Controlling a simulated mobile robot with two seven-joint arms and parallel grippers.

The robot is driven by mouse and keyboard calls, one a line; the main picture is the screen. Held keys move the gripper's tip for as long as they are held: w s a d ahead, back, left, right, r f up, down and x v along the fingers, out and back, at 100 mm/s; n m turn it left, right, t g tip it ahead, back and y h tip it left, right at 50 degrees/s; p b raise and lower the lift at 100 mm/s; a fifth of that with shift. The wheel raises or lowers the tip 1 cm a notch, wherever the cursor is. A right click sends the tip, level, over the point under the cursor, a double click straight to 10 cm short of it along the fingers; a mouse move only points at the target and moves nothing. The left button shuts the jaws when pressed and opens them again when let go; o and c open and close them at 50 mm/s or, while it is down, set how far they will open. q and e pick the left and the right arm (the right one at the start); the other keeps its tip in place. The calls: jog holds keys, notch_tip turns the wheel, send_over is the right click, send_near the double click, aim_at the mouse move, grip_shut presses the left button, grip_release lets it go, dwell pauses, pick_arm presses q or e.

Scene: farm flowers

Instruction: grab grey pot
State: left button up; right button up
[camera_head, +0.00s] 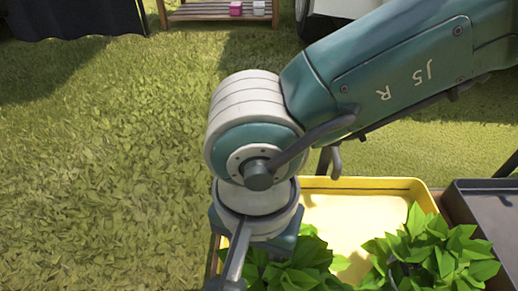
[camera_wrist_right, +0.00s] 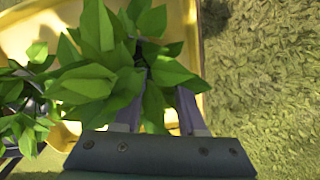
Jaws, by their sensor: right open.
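Two leafy green plants stand in the yellow tray (camera_head: 345,228): a left plant (camera_head: 300,265) partly behind my right arm, and a right plant (camera_head: 440,250). Leaves cover their pots in the head view, so I cannot tell which one is grey. In the right wrist view, one plant (camera_wrist_right: 95,75) is close to my right gripper (camera_wrist_right: 160,108), its leaves between and over the open fingers. The pot there is hidden by leaves. Another plant (camera_wrist_right: 22,120) is at the left edge. My left gripper is not in view.
A dark tray (camera_head: 490,215) sits right of the yellow tray. Open grass (camera_head: 90,180) lies to the left. A wooden rack (camera_head: 215,12) with a pink and a white box stands at the back. The yellow tray's edge is near my right gripper.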

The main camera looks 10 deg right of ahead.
jog(key=shift+f, duration=0.35)
grip_shut()
dwell(1.2)
